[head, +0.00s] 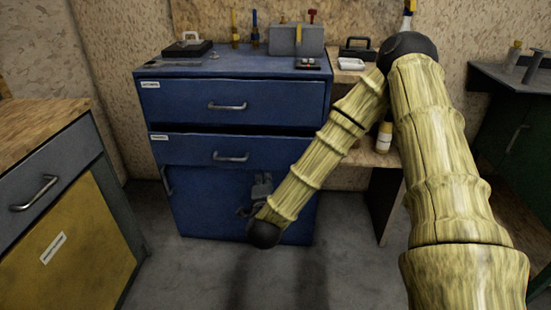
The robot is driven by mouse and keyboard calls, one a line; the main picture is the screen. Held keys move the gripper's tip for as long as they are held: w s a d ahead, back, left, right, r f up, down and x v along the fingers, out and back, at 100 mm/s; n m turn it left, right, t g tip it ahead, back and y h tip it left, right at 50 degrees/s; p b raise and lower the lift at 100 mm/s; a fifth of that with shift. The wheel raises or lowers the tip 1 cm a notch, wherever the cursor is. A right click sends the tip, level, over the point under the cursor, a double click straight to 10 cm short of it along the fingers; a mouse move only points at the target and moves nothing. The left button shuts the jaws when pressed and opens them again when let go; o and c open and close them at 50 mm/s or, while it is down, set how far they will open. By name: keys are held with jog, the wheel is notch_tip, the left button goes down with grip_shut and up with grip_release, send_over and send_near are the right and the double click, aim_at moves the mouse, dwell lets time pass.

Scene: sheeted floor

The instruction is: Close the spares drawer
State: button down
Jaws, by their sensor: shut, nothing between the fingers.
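A blue cabinet (185,205) stands against the back wall with two drawers above a lower front. The upper drawer (180,103) has a bar handle and looks closed. The lower drawer (185,150) also has a bar handle (230,157); a dark gap above it suggests it stands slightly out. Both drawers carry small white labels too small to read, so I cannot tell which is the spares drawer. My gripper (262,182) is small and grey, shut and empty, in front of the cabinet below the lower drawer. My arm partly hides it and the cabinet's right side; contact is unclear.
A workbench (55,170) with a yellow front stands at the left. A toolbox (297,38) and other items sit on the cabinet top. A wooden shelf unit with a bottle (384,137) is to the right, and a dark bench (500,80) beyond. The floor in front is clear.

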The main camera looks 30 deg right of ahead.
jog(key=d+r+m+h+b, duration=0.1)
jog(key=d+r+m+h, duration=0.1)
jog(key=d+r+m, duration=0.1)
jog(key=b, duration=0.3)
send_near(276, 138)
jog(key=x, duration=0.3)
jog(key=f+x, duration=0.1)
jog(key=x, duration=0.1)
jog(key=shift+w+d, duration=0.15)
jog(key=shift+w, duration=0.15)
jog(key=shift+w+d+r, duration=0.1)
jog(key=shift+w+d, duration=0.3)
jog(key=shift+w, duration=0.2)
jog(key=x, duration=0.3)
jog(key=shift+w+d, duration=0.1)
jog(key=shift+w, duration=0.1)
jog(key=shift+w+d+r, duration=0.1)
jog(key=shift+d+r, duration=0.05)
jog(key=shift+r, duration=0.1)
